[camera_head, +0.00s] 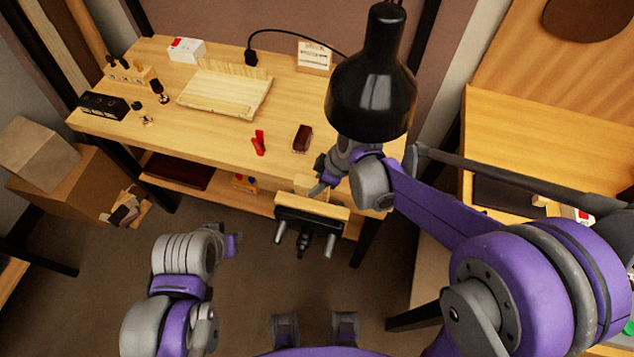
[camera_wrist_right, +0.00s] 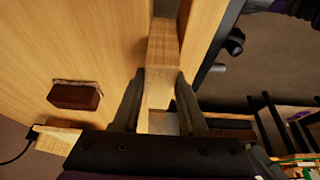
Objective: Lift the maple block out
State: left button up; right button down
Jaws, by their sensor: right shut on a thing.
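The pale maple block (camera_head: 306,185) is at the bench's front edge, by the wood-faced vise (camera_head: 312,205). In the right wrist view the block (camera_wrist_right: 163,65) runs up between the bench edge and the vise's outer jaw. My right gripper (camera_head: 320,184) is at the block; its two dark fingers (camera_wrist_right: 160,104) are on either side of the block's near end, shut on it. I cannot tell whether the block is clear of the vise jaws. My left arm shows low in the head view, but its fingers do not show.
A black lamp (camera_head: 372,95) hangs over the bench (camera_head: 215,125) near my right arm. A dark brown block (camera_head: 302,138) and a red clamp (camera_head: 259,143) lie behind the vise. A wooden tray (camera_head: 222,105) stands farther back. The vise handle juts out over the floor.

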pick_arm(q)
jog(key=shift+r, duration=0.15)
pick_arm(e)
jog(key=shift+r, duration=0.25)
